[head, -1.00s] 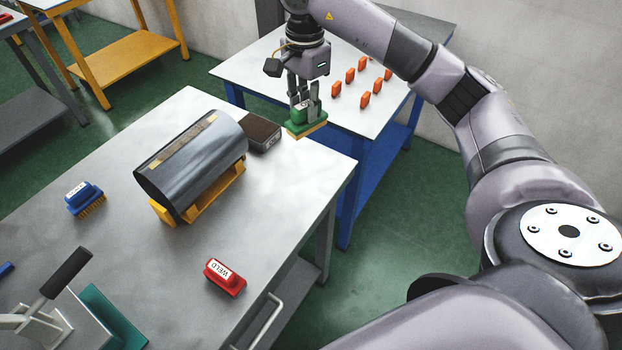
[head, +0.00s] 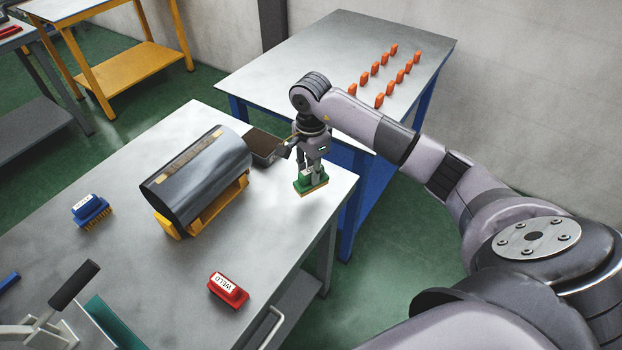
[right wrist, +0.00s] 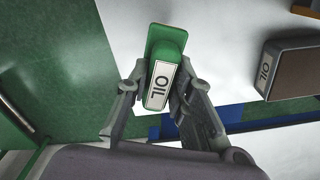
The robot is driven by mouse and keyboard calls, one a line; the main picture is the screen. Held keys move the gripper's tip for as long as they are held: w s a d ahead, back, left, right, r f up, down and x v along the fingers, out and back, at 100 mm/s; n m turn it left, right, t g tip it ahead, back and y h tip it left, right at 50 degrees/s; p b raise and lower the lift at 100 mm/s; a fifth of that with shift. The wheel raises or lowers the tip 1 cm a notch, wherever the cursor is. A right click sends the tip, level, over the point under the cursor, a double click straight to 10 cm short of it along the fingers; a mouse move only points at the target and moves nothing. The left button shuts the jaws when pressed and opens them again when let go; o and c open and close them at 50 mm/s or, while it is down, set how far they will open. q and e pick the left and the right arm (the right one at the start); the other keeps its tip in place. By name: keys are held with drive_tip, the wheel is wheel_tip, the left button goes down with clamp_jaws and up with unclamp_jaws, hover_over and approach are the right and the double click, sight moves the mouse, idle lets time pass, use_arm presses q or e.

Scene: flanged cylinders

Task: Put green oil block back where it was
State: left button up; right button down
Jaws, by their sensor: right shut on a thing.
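The green oil block (head: 302,181) has a white label and a tan underside. My right gripper (head: 311,172) is shut on it and holds it near the right corner of the grey table (head: 262,290). I cannot tell whether the block touches the table top. In the right wrist view the block (right wrist: 165,72) sits between the two fingers (right wrist: 155,92), its OIL label facing the camera. A dark-topped tray labelled OIL (right wrist: 292,70) stands a little apart from it; it also shows in the head view (head: 262,143). My left gripper is not in view.
A dark cylinder (head: 200,172) lies in a yellow cradle left of the gripper. A red WELD block (head: 228,290) and a blue block (head: 90,210) sit on the same table. Several orange pieces (head: 379,101) stand on the blue-legged table behind.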

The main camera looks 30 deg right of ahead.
wheel_tip(320, 180, down, 4)
drive_tip(key=shift+r+p, duration=0.25)
drive_tip(key=shift+p, duration=0.25)
drive_tip(key=shift+f, duration=0.3)
drive_tip(key=shift+f+b, duration=0.2)
drive_tip(key=shift+b, duration=0.1)
drive_tip(key=c, duration=1.4)
unclamp_jaws()
drive_tip(key=shift+r, duration=0.1)
